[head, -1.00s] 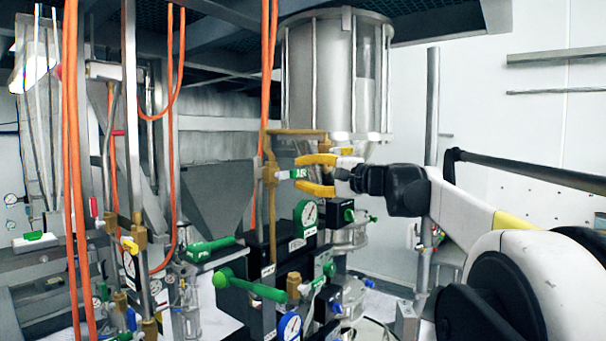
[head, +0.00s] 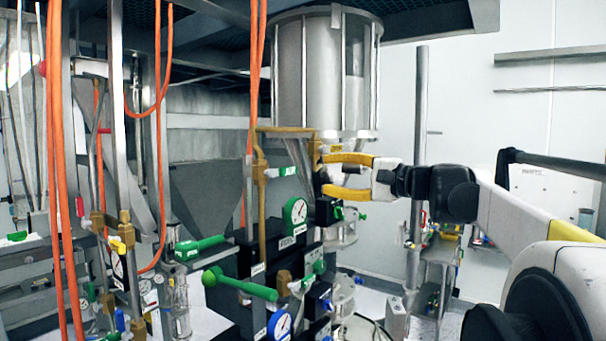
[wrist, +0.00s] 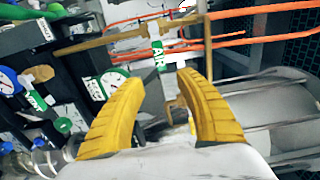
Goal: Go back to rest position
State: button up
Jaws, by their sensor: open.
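My gripper (head: 325,176) has yellow fingers and a white palm. In the head view it is near the middle, in front of the lower part of the steel sifter vessel (head: 322,80). The fingers are apart and nothing shows between them. In the wrist view my gripper (wrist: 152,92) is also open and points toward a white valve handle with a green AIR tag (wrist: 158,58). The fingertips appear clear of this handle. In the head view the green-tagged AIR handle (head: 285,171) lies left of my fingertips.
Orange hoses (head: 58,190) hang at the left. Round gauges (head: 296,211), a long green handle (head: 240,286) and black valve blocks crowd the space below and left of my gripper. A grey post (head: 418,150) stands behind my arm. The white wall at right has open room before it.

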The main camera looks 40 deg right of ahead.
jog(key=shift+s+d, duration=0.1)
jog(key=shift+s, duration=0.3)
jog(key=s+a+f+n+g, duration=0.3)
jog(key=a+f+n+g, duration=0.3)
jog(key=a+f, duration=1.35)
jog(key=s+a+f+n+g+h, duration=0.2)
jog(key=s+a+f+g, duration=0.1)
jog(key=s+a+f, duration=0.35)
jog(key=s+a+f+n+h, duration=0.35)
jog(key=s+f+n, duration=0.45)
jog(key=f, duration=0.6)
notch_tip(320, 180, down, 33)
jog(key=d+m+b, duration=0.1)
jog(key=b, duration=3.2)
jog(key=shift+s+m+g+h+b, duration=0.3)
jog(key=shift+s+m+g+h, duration=0.05)
jog(key=shift+m+g, duration=0.05)
jog(key=shift+r, duration=0.1)
